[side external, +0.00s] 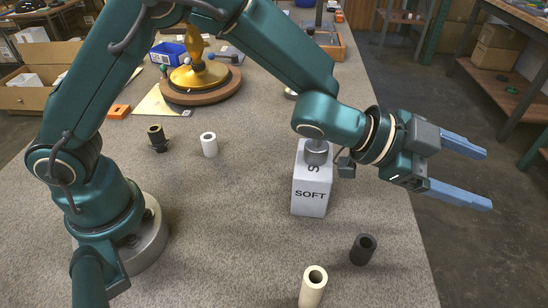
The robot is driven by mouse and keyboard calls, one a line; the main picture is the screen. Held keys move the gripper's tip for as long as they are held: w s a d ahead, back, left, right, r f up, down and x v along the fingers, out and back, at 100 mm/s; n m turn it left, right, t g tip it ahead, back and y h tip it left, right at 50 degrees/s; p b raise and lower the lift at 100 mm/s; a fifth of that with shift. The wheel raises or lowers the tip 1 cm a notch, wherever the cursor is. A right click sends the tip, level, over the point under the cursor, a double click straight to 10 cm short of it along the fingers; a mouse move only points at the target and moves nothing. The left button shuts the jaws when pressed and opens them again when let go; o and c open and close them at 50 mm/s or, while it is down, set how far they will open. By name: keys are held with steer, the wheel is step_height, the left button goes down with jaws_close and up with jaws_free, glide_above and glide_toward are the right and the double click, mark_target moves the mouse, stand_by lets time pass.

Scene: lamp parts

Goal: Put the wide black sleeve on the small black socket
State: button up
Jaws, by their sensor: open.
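A wide black sleeve (362,250), a hollow dark cylinder, stands upright near the right front edge of the table. A small black part with a wider foot, which looks like the small black socket (157,140), stands at the left on the table behind my arm's base. My gripper (488,180) is open and empty, with its blue fingers apart and pointing right, out past the table's right edge. It is above and to the right of the sleeve, touching nothing, and far from the socket.
A white box (310,190) marked SOFT stands beneath my wrist, with a grey metal piece (316,151) at its top. A cream tube (312,286) stands at the front, a white sleeve (209,145) near the socket. A brass lamp base (199,76) stands farther back.

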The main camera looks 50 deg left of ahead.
mark_target(366, 242)
steer(key=a+f+n+g+y, duration=0.1)
steer(key=f+n+y, duration=0.1)
steer(key=f+y, duration=0.1)
steer(key=s+a+f+n+g+y, duration=0.1)
steer(key=a+f+n+g+y, duration=0.1)
steer(key=f+n+y, duration=0.1)
steer(key=a+f+n+g+y, duration=0.2)
steer(key=f+y, duration=0.1)
steer(key=shift+s+n, duration=0.3)
steer(key=shift+n, duration=0.1)
steer(key=s+g, duration=0.1)
steer(key=s, duration=0.1)
steer(key=s+g+y, duration=0.1)
steer(key=s+g, duration=0.1)
steer(key=s, duration=0.1)
steer(key=s+n+g, duration=0.1)
steer(key=s, duration=0.2)
steer(key=shift+a+f+g+y, duration=0.1)
steer(key=shift+g+y, duration=0.2)
steer(key=shift+y, duration=0.1)
steer(key=shift+s+f, duration=0.1)
steer(key=shift+f, duration=2.4)
jaws_close()
